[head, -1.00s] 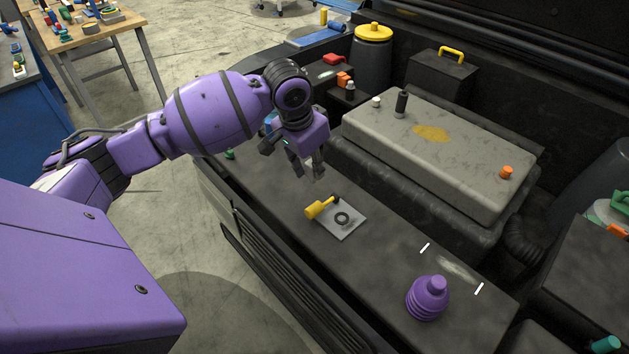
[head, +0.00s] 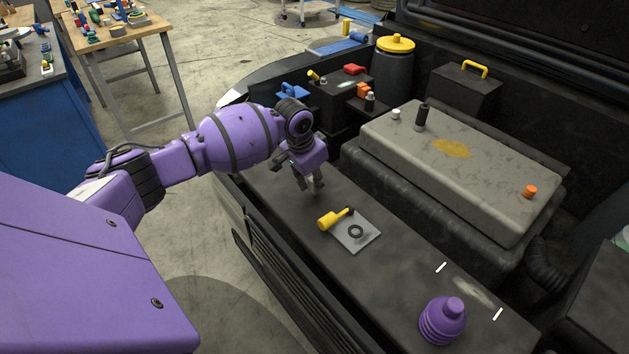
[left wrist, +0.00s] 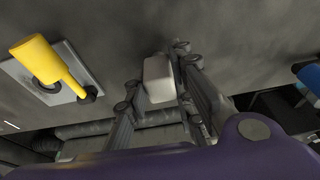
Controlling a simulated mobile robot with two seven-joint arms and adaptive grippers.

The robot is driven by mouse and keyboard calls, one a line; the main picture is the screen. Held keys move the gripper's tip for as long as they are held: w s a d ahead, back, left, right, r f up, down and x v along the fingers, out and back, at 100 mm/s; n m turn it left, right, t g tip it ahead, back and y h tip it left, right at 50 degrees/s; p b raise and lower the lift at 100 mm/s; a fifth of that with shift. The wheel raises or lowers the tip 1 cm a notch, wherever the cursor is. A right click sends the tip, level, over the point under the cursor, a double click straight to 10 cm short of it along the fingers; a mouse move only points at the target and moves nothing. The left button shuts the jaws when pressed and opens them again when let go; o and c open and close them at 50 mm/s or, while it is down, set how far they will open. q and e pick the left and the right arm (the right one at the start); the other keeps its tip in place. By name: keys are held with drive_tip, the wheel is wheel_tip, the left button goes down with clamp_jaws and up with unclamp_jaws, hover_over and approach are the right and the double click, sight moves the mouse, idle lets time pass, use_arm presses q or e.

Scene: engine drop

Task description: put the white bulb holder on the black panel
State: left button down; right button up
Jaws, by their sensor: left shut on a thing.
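The white bulb holder (left wrist: 158,80) is a small pale block in the left wrist view. It sits between the fingertips of my left gripper (left wrist: 155,88), which is shut on it. In the head view my left gripper (head: 313,187) points down over the far left part of the black panel (head: 395,243); the holder is too small to make out there. Whether the holder touches the panel I cannot tell. My right gripper is not in view.
On the panel are a grey plate (head: 368,243) with a black ring, a yellow-handled tool (head: 331,220) and a purple ribbed bottle (head: 443,320). Two white marks (head: 440,267) lie near the bottle. A grey engine cover (head: 480,180) rises behind; the panel between plate and marks is clear.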

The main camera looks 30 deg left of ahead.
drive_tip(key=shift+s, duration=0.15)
use_arm(q)
drive_tip(key=c, duration=1.5)
unclamp_jaws()
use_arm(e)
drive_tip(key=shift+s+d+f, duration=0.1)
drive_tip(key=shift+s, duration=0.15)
use_arm(q)
drive_tip(key=shift+p+v, duration=0.6)
drive_tip(key=shift+v, duration=5.5)
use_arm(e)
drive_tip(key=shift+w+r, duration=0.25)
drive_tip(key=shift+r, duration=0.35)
